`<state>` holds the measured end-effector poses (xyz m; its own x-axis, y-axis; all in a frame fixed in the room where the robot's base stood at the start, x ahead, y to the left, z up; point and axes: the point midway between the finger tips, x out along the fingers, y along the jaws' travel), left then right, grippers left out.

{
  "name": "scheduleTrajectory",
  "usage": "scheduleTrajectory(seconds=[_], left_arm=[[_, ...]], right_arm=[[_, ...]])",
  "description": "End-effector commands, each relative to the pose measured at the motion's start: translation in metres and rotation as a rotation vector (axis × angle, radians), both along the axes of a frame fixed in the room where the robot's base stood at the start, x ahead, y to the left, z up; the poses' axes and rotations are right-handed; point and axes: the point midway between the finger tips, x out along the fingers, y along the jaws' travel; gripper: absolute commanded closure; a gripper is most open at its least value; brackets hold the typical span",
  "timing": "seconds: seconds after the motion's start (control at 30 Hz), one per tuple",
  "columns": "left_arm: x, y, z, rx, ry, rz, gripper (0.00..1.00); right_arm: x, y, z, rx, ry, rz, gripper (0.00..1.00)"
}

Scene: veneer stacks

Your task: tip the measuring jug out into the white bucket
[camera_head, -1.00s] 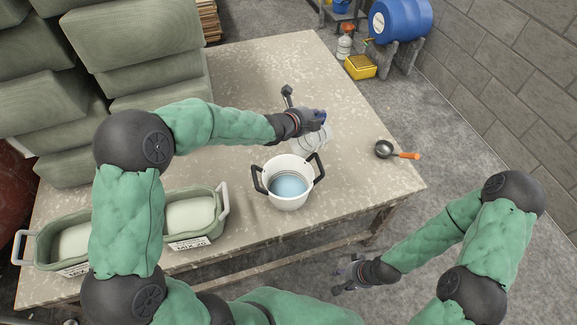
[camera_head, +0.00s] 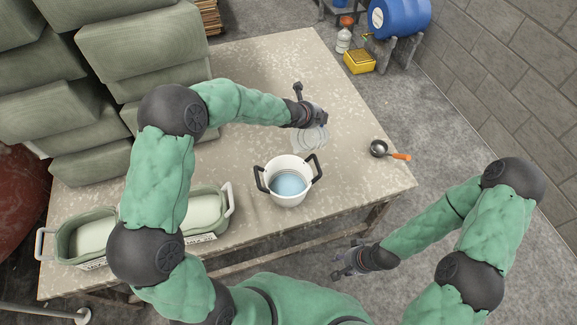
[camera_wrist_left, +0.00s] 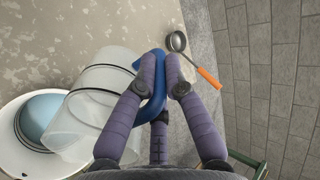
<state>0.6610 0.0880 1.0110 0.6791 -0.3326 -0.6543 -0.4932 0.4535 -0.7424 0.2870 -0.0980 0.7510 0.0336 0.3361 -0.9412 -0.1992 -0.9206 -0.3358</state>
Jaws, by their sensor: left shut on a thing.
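The clear measuring jug (camera_head: 311,139) hangs by its blue handle from my left gripper (camera_head: 309,114), just behind the white bucket. In the left wrist view the fingers (camera_wrist_left: 160,65) close around the blue handle (camera_wrist_left: 158,95), and the clear jug (camera_wrist_left: 85,118) lies aslant, overlapping the bucket's edge in the picture. No contents show in the jug. The white bucket (camera_head: 288,197), with black handles, stands upright near the table's front edge with pale blue liquid (camera_head: 288,183) inside. The bucket also shows in the left wrist view (camera_wrist_left: 12,118). My right gripper (camera_head: 346,262) is open and empty, in front of the table.
The speckled table (camera_head: 255,75) has bare room behind the jug. A ladle (camera_head: 379,149) with an orange handle lies near the right edge. A blue drum (camera_head: 400,17) stands beyond the table.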

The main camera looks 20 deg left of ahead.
Motion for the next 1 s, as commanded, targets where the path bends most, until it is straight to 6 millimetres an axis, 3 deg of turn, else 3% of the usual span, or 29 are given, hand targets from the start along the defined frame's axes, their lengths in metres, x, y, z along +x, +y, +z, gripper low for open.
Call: scheduleTrajectory(seconds=[0.4,1.0], left_arm=[[0.005,-0.003,0.009,0.031,0.064,0.000,1.00],[0.014,-0.008,0.004,0.077,0.158,-0.002,1.00]], right_arm=[[0.000,0.000,0.043,0.000,0.000,0.000,0.60],[0.000,0.000,0.099,0.000,0.000,0.000,0.60]])
